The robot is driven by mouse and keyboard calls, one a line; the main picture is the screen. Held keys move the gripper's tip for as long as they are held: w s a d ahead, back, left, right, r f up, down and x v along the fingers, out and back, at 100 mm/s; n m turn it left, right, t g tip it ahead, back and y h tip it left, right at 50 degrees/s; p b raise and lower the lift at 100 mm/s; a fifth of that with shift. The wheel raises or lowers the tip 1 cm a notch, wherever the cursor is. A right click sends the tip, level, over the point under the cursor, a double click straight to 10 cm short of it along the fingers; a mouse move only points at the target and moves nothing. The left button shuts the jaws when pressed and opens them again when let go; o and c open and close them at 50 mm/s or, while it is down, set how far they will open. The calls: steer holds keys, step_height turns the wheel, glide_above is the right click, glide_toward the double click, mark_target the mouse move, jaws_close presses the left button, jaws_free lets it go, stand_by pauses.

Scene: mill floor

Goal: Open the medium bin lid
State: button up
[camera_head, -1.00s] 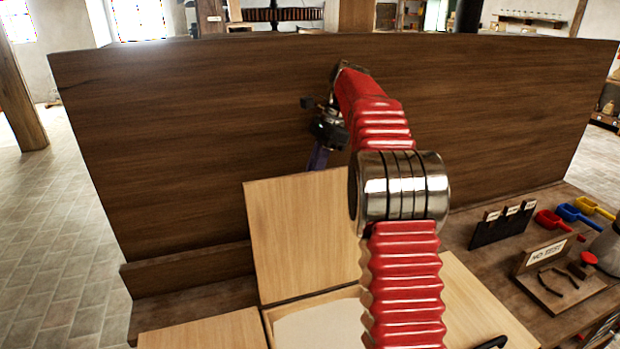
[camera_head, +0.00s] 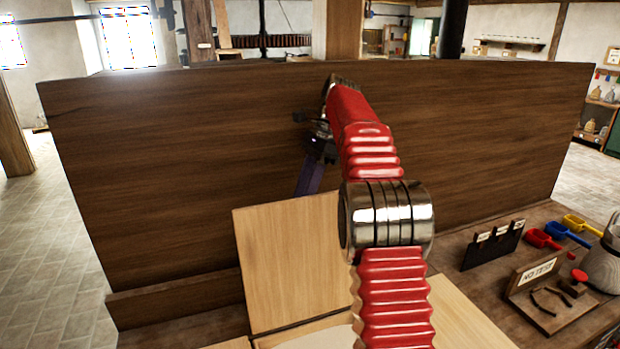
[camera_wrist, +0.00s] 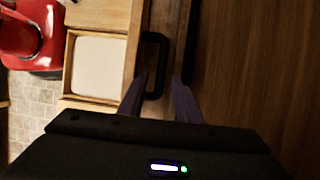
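The pale wooden bin lid (camera_head: 285,260) stands raised, tilted back toward the tall dark board, with its hinge edge at the bin. In the wrist view the lid (camera_wrist: 132,58) shows nearly edge-on, with a black handle (camera_wrist: 162,66) on its board-facing side. The bin (camera_wrist: 68,66) below is open and has whitish contents. My gripper (camera_wrist: 158,84) is open, its two purple fingers apart at the handle, between lid and board. I cannot tell whether they touch it. In the head view my gripper (camera_head: 310,174) is partly hidden by the lid.
The tall dark wooden board (camera_head: 160,150) stands close behind my gripper. At right on the worktop are a dark rack (camera_head: 492,246), red (camera_head: 543,239), blue (camera_head: 567,234) and yellow (camera_head: 582,225) scoops, and a signed wooden stand (camera_head: 540,300). Tiled floor (camera_head: 50,240) is clear at left.

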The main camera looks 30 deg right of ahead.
steer(key=shift+v, duration=2.15)
steer(key=shift+r, duration=0.1)
steer(key=shift+s+a+r, duration=0.2)
steer(key=shift+a+r, duration=0.1)
steer(key=shift+a, duration=0.1)
steer(key=s+a+r+n, duration=0.1)
steer(key=a, duration=0.1)
steer(key=s+a+r+n+h, duration=0.1)
steer(key=a, duration=0.1)
steer(key=s+a+r+n+t, duration=0.1)
steer(key=a+n, duration=0.1)
steer(key=shift+s+a, duration=0.2)
steer(key=shift+s, duration=0.2)
steer(key=s+a+f+n+t+h, duration=0.25)
steer(key=s+a+n, duration=0.25)
steer(key=s, duration=0.4)
steer(key=s+a+f+n+t+h, duration=0.1)
steer(key=s+a+f+n, duration=0.3)
steer(key=s, duration=0.5)
steer(key=s+a+f+n+t, duration=0.1)
steer(key=s+a+f+n, duration=0.2)
steer(key=s+f+n, duration=0.3)
steer(key=s+f, duration=0.3)
steer(key=s, duration=0.1)
steer(key=shift+f+n, duration=0.2)
steer(key=shift+n, duration=0.1)
steer(key=shift+a, duration=0.15)
